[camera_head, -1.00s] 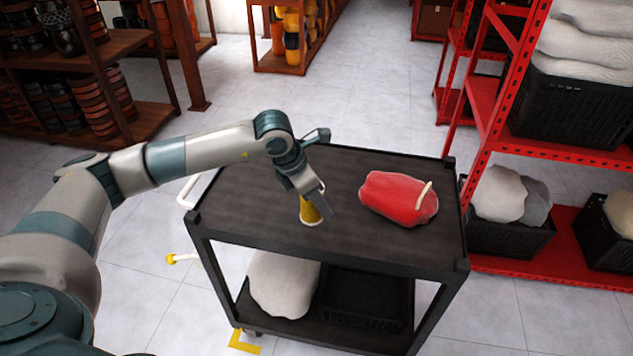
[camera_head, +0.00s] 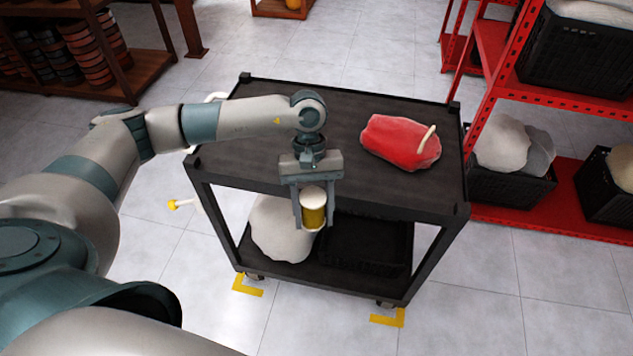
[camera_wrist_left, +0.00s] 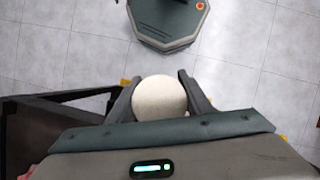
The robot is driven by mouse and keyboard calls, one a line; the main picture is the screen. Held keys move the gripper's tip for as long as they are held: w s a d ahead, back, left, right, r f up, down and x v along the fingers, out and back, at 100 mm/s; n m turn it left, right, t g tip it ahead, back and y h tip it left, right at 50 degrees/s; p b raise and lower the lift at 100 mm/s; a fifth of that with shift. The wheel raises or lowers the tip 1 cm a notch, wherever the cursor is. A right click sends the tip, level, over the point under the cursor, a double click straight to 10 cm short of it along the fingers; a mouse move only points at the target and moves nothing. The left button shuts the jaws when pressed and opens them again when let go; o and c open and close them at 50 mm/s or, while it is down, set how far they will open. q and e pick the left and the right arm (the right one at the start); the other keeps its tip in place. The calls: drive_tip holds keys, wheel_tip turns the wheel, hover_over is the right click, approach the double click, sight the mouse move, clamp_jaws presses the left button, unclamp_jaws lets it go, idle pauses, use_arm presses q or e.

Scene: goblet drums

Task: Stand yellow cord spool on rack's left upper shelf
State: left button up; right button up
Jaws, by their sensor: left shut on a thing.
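The yellow cord spool (camera_head: 313,212) has a pale round end and yellow sides. My left gripper (camera_head: 312,215) is shut on it, one finger on each side, and holds it in front of the cart's near edge in the head view. In the left wrist view the spool's pale round end (camera_wrist_left: 159,98) shows between the two fingers (camera_wrist_left: 160,88). The red rack (camera_head: 490,100) stands at the right; which part is its left upper shelf I cannot tell. My right gripper is not in view.
A dark cart (camera_head: 240,130) stands in front of me, with a red sack (camera_head: 400,142) on top. A pale sack (camera_head: 278,232) lies on its lower shelf. Black crates (camera_head: 570,60) with pale sacks fill the rack. The floor at lower right is clear.

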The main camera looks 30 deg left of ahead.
use_arm(q)
drive_tip(key=s+f+m+y+b, duration=0.2)
drive_tip(key=s+f+m+b, duration=0.2)
drive_tip(key=f, duration=0.5)
drive_tip(key=d+m+b, duration=0.1)
drive_tip(key=m+b, duration=0.1)
drive_tip(key=b, duration=0.1)
drive_tip(key=shift+s+f+m+g+y+b, duration=0.3)
drive_tip(key=shift+s+f+m+b, duration=0.05)
drive_tip(key=shift+s+f+m, duration=0.05)
